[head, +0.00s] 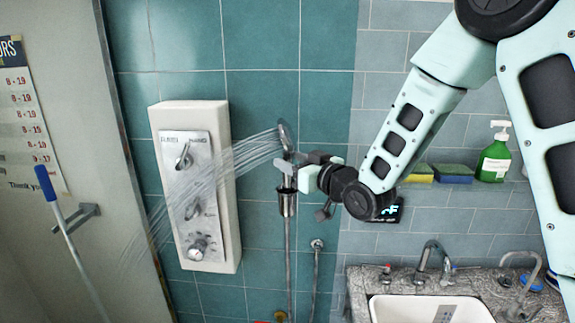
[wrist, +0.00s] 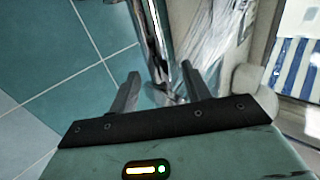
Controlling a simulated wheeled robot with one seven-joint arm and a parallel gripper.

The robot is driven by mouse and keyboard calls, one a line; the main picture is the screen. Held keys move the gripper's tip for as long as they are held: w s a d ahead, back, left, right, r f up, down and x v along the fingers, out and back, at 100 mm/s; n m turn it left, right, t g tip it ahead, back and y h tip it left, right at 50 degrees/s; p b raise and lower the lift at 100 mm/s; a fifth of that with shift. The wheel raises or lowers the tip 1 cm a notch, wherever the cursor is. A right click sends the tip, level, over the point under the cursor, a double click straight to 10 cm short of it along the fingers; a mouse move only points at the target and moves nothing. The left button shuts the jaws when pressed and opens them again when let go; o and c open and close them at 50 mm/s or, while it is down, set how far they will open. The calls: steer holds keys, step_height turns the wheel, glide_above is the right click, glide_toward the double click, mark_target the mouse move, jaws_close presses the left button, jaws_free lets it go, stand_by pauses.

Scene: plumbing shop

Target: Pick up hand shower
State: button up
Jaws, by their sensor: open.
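The chrome hand shower (head: 285,136) stands upright in its wall holder (head: 287,202) on the teal tiles, its head spraying water to the left. Its hose (head: 288,265) hangs below. My gripper (head: 284,168) is at the handle, just above the holder, coming from the right. In the wrist view my gripper (wrist: 158,86) is open, and the chrome handle (wrist: 157,45) runs between and beyond the two fingers, nearer the right one. I cannot tell whether a finger touches it.
A white shower panel (head: 190,185) with knobs is left of the hand shower. A sink (head: 430,308) with a tap (head: 432,258) is at the lower right. A green soap bottle (head: 494,155) and sponges (head: 453,173) stand on a ledge. A blue-handled pole (head: 70,240) leans at the left.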

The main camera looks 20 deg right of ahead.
mark_target(287, 123)
steer(key=shift+p+x, duration=0.3)
steer(key=shift+x, duration=0.9)
jaws_close()
steer(key=shift+r, duration=0.1)
steer(key=shift+r+b, duration=1.55)
steer(key=shift+r, duration=3.5)
